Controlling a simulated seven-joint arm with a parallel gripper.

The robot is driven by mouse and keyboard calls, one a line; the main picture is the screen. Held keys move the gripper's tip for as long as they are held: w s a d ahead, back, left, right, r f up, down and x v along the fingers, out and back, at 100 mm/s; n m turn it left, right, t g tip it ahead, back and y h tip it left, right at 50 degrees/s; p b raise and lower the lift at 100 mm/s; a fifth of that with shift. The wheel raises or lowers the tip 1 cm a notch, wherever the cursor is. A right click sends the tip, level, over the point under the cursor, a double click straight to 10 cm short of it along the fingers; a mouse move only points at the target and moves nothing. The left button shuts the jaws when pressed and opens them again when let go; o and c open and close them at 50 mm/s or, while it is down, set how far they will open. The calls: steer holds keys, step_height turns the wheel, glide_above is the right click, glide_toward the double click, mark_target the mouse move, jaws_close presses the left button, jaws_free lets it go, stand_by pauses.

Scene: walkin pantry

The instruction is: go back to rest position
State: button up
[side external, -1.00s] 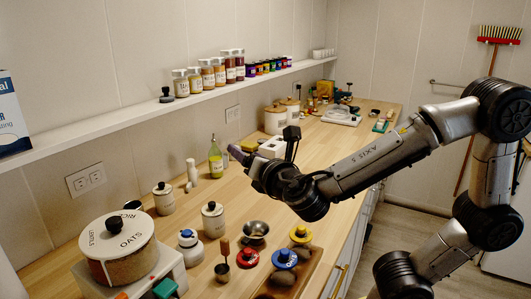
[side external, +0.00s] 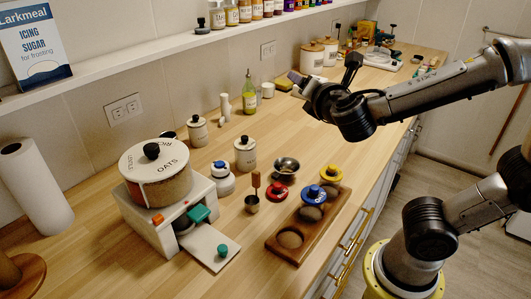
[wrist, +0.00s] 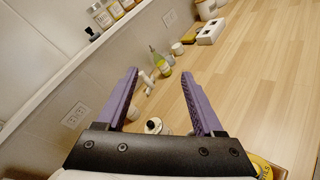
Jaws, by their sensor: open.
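My gripper (side external: 297,83) is raised above the back middle of the wooden counter (side external: 340,150) in the side view. In the wrist view its two purple fingers (wrist: 165,103) stand wide apart with nothing between them. Below and left of it in the side view are a green-yellow bottle (side external: 249,95) and white canisters (side external: 245,153). The gripper touches none of them.
A jar marked OATS (side external: 157,186) sits on a white device at front left. A wooden tray (side external: 287,252) with round lids, a metal bowl (side external: 286,169) and a small cup (side external: 251,202) stand near the front edge. A shelf (side external: 150,60) runs along the wall.

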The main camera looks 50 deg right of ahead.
steer(key=s+d+f+m+g+y, duration=0.1)
steer(key=s+d+f+m+g, duration=0.15)
steer(key=s+m, duration=0.3)
steer(key=s+d+f+m+g+y, duration=0.1)
steer(key=s+d+m+g, duration=0.25)
steer(key=s+m, duration=0.2)
steer(key=s+a+f+m+y, duration=0.2)
steer(key=a+m+y, duration=0.2)
steer(key=a, duration=0.3)
steer(key=s+a+f+m+y, duration=0.3)
steer(key=a+m+y, duration=0.1)
steer(key=a, duration=0.3)
steer(key=shift+a+f+m+y, duration=0.15)
steer(key=shift+f+m+y, duration=0.2)
steer(key=shift+m, duration=0.45)
